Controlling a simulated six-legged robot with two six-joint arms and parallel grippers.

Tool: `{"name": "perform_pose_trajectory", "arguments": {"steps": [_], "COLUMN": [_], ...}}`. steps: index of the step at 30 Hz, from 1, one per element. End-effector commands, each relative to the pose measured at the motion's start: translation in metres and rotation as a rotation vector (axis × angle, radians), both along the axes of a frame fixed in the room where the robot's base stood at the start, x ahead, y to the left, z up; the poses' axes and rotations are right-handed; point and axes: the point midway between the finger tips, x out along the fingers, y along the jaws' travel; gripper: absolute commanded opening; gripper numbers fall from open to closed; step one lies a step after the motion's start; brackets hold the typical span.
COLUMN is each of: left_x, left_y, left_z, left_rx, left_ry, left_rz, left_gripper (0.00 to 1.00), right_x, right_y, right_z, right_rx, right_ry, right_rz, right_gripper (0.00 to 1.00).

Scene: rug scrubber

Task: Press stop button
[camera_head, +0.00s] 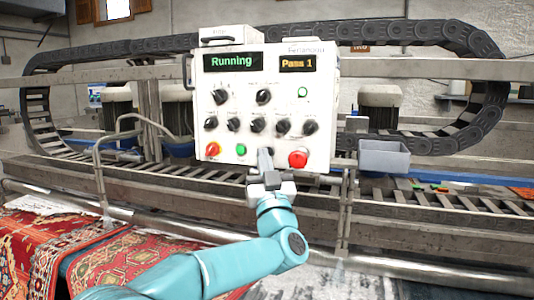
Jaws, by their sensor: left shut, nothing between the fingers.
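The white control panel (272,85) stands upright in the middle of the view. Its green display reads "Running" and its amber display reads "Pass 1". A large red button (298,159) sits at the panel's lower right. A small green button (240,149) and a red-and-yellow control (213,149) sit at the lower left. My left gripper (265,158) is shut and empty, pointing up in front of the panel's lower edge. Its tip shows between the green button and the large red button, left of the red one. Whether it touches the panel cannot be told. My right gripper is not in view.
Several black knobs (263,97) cover the panel's middle. A grey bin (384,157) hangs to the right. Metal rails and a black cable chain (420,32) run behind. Red patterned rugs (75,250) lie at the lower left.

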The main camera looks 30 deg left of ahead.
Motion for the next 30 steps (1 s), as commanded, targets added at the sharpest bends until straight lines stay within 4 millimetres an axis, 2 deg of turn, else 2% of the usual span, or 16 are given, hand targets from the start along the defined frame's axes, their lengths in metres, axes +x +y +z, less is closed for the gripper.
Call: {"name": "perform_pose_trajectory", "arguments": {"steps": [21, 30], "left_x": [0.0002, 0.0082], "left_y": [0.0, 0.0019], "left_z": [0.0, 0.0001], "left_rx": [0.0, 0.0], "left_ry": [0.0, 0.0], "left_rz": [0.0, 0.0], "left_gripper": [0.0, 0.0], "right_x": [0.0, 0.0], "right_y": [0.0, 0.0], "right_z": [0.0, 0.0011], "right_rx": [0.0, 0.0], "right_ry": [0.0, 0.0], "right_rz": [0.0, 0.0], "right_gripper": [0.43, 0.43]}}
